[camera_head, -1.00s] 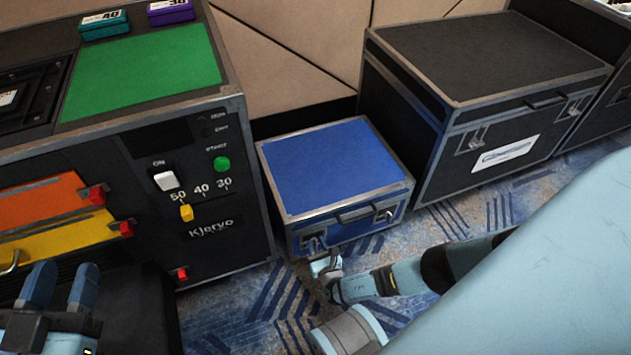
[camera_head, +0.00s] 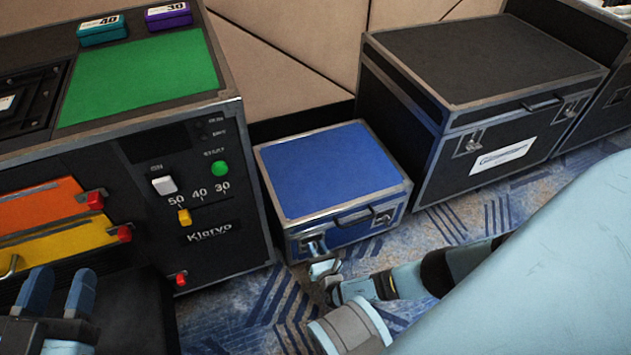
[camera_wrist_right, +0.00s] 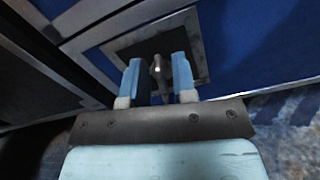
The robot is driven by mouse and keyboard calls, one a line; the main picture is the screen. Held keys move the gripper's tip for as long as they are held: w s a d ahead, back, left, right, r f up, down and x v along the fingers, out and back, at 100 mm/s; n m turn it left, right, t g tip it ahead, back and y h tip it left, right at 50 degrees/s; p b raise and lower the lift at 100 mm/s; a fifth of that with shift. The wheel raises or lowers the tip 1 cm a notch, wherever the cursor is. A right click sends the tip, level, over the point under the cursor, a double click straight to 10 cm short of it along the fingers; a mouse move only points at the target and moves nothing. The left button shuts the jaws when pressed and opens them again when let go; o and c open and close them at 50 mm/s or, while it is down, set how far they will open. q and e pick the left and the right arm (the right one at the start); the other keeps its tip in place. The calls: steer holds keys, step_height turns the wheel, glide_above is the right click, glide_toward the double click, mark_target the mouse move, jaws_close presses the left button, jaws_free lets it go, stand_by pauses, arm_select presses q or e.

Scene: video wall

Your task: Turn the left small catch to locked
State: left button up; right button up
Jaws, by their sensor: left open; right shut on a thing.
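The blue case (camera_head: 330,172) stands on the floor with two small catches on its front face. The left small catch shows at the case's lower left in the head view, partly hidden by my right gripper (camera_head: 322,254). In the right wrist view the catch (camera_wrist_right: 157,66) sits in a recessed metal plate (camera_wrist_right: 195,28) between the two fingers of my right gripper (camera_wrist_right: 160,85), which is shut on it. The right small catch (camera_head: 383,217) is uncovered. My left gripper (camera_head: 57,292) is open and empty at the lower left, in front of the control cabinet.
The control cabinet (camera_head: 210,255) with a green top panel (camera_head: 140,75) stands left of the blue case. A large black case (camera_head: 480,60) stands to the right. A handle (camera_head: 365,213) sits between the two catches. Patterned carpet is free in front.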

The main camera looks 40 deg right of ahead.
steer(key=shift+d+f+m, duration=0.1)
steer(key=shift+d+m, duration=0.05)
steer(key=shift+m, duration=0.95)
steer(key=shift+d+m, duration=0.1)
steer(key=shift+m, duration=1)
steer(key=o, duration=0.6)
steer(key=shift+s, duration=0.2)
